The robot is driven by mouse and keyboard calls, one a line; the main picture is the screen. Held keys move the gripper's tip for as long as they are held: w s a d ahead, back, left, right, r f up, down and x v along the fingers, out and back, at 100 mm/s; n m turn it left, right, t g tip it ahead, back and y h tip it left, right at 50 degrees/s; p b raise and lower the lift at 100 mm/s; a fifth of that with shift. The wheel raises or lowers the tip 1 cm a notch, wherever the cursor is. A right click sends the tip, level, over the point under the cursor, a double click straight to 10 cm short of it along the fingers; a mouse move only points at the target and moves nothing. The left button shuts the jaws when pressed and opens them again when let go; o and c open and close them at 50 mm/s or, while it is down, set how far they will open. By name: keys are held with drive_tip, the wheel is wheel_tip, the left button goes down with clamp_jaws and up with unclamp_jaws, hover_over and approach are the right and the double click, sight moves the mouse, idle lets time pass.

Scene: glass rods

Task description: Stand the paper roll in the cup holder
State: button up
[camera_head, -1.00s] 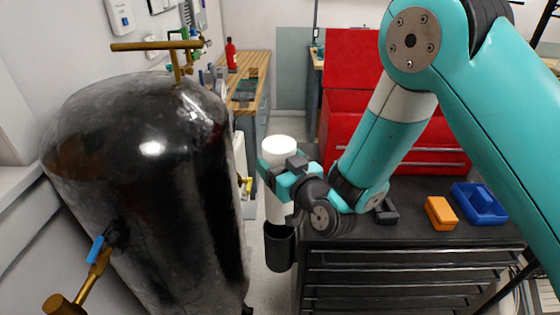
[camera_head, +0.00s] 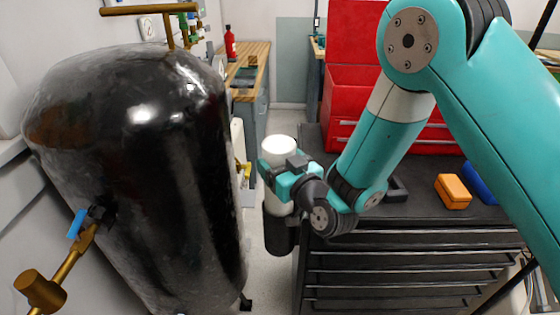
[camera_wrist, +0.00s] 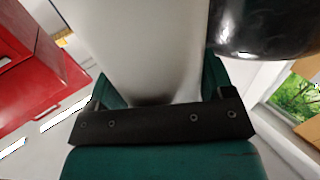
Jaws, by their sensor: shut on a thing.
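The paper roll (camera_head: 279,147) is a white upright cylinder in the head view, left of the dark drawer cabinet. My gripper (camera_head: 276,172) is shut on it around its middle. The cup holder (camera_head: 279,238) is a black cylinder at the cabinet's left side, directly below the roll. The roll's lower end meets the holder's rim and appears to be inside its mouth; how deep is hidden. In the wrist view the roll (camera_wrist: 150,45) fills the space between my gripper's fingers (camera_wrist: 160,92). The holder cannot be made out there.
A large black tank (camera_head: 140,170) stands close on the left, with a narrow floor gap to the roll. The drawer cabinet (camera_head: 400,265) is at the right. An orange box (camera_head: 453,191) and a red toolbox (camera_head: 350,100) are on its top.

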drive_tip(key=shift+f+b, duration=2.45)
drive_tip(key=shift+f, duration=0.5)
